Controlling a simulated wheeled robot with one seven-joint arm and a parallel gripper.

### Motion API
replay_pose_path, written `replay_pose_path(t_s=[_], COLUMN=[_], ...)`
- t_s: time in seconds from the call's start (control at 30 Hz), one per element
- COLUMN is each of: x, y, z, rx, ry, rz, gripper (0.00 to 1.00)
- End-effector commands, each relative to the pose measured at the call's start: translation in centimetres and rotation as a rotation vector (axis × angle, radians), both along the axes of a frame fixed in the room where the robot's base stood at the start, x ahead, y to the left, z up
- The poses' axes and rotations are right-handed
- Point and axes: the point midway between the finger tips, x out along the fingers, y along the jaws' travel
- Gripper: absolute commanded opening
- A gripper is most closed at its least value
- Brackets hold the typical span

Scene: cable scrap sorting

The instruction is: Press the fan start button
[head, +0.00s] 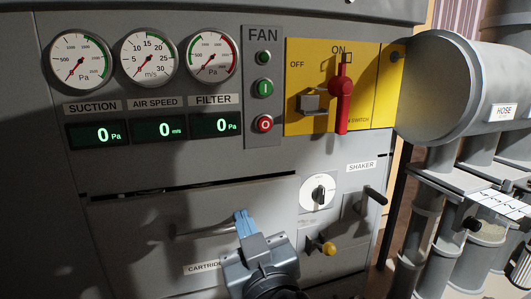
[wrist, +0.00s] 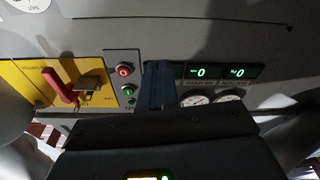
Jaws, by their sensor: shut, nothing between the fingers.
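The fan panel (head: 263,141) is a grey vertical strip labelled FAN. The green start button (head: 263,87), marked with a bar, sits mid-strip. It also shows in the upside-down wrist view (wrist: 128,91). A small green lamp or button (head: 263,58) is above it and a red stop button (head: 264,124) below it. My gripper (head: 242,221) has blue fingers, is shut and empty, and is below and slightly left of the panel in the head view. In the wrist view, its fingers (wrist: 159,87) appear beside the buttons, apart from them. Their distance from the panel is unclear.
The yellow switch plate (head: 300,75) is right of the panel, its red handle (head: 342,92) upright at ON. Gauges (head: 149,57) and displays reading 0 (head: 165,129) are left.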

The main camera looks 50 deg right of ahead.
Motion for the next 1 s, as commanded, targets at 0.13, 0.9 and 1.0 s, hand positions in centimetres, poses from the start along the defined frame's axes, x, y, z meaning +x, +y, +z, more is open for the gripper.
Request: replay_pose_path(t_s=[0.13, 0.9, 1.0], x=[1.2, -2.1, -2.1], y=[-3.4, -7.8, -7.9], z=[6.8, 19.1, 19.1], rx=[-0.024, -0.019, -0.019], ry=[-0.168, -0.553, -0.552], rz=[-0.183, -0.530, -0.530], gripper=[0.00, 0.00, 0.00])
